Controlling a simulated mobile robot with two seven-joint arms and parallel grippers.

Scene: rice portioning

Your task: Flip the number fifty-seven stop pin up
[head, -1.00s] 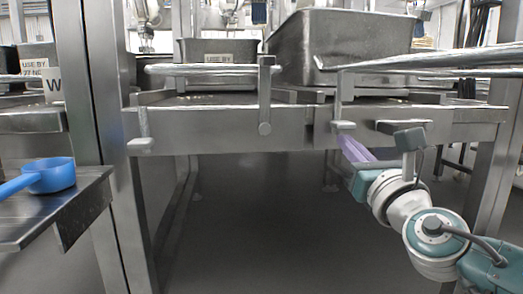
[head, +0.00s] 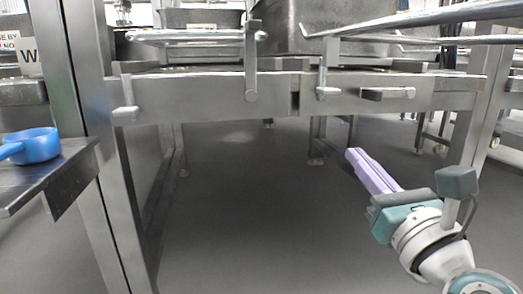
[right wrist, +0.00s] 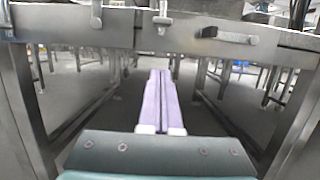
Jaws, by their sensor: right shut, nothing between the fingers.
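Several metal stop pins sit along the front beam (head: 200,98) of the steel frame. One hangs at the left end (head: 125,100), one stands upright in the middle (head: 251,60), and one is right of centre (head: 324,80). A bar lies sideways on the beam farther right (head: 387,93); it also shows in the right wrist view (right wrist: 230,36). No number can be read, so I cannot tell which pin is fifty-seven. My right gripper (head: 354,153), with purple fingers, is shut and empty below the beam, apart from the pins. My left gripper is out of view.
Metal rails (head: 430,20) and a steel tub (head: 345,30) are above the beam. A blue scoop (head: 38,146) lies on a side shelf (head: 60,175) at left, beside an upright post. The floor space under the beam is open.

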